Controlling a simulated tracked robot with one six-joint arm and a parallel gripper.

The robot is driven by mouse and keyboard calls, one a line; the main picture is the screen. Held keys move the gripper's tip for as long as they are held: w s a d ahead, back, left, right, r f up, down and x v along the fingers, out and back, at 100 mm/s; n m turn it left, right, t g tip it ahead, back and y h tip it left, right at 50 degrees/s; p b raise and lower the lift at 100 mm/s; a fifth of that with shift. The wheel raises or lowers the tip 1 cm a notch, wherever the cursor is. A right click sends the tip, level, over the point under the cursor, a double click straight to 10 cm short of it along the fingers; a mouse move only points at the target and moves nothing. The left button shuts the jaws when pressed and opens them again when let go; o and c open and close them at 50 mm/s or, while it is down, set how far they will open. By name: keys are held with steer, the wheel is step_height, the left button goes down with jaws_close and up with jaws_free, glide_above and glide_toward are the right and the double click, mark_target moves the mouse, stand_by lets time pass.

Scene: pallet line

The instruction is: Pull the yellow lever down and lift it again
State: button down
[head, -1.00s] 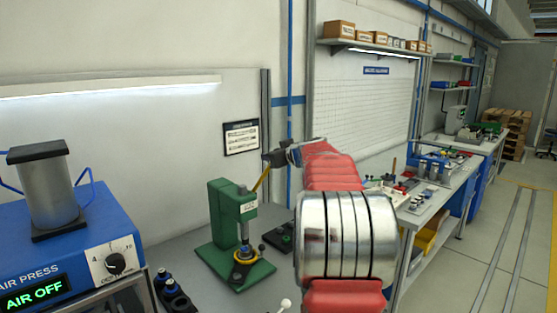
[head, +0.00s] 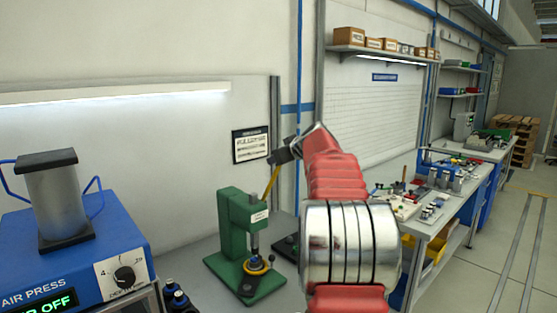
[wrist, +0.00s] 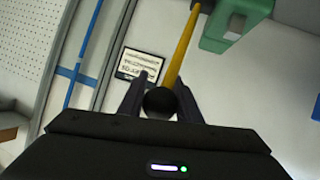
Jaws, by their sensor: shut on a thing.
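The yellow lever (head: 271,182) angles up and to the right from the side of the green press (head: 236,222) in the head view. In the wrist view the lever (wrist: 182,48) runs up from a dark ball knob (wrist: 160,103) towards the green press body (wrist: 228,22). My gripper (head: 284,153) is at the lever's upper end, above and right of the press. In the wrist view its two fingers (wrist: 163,95) stand either side of the knob and are shut on it. In the head view the knob is hidden by the gripper.
A blue air press (head: 75,250) with a grey cylinder stands at the left, its display partly cut off. A framed sign (head: 251,145) hangs behind the green press. Further benches (head: 440,210) with parts run along the right, beside open floor.

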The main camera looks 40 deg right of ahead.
steer(key=shift+w+a+r, duration=0.1)
steer(key=shift+w+r, duration=0.1)
steer(key=c, duration=1.5)
jaws_free()
steer(key=shift+w, duration=0.15)
steer(key=shift+o, duration=1)
steer(key=shift+f, duration=0.1)
steer(key=shift+s, duration=0.2)
steer(key=v, duration=1.3)
steer(key=shift+s, duration=0.25)
steer(key=shift+a, duration=0.1)
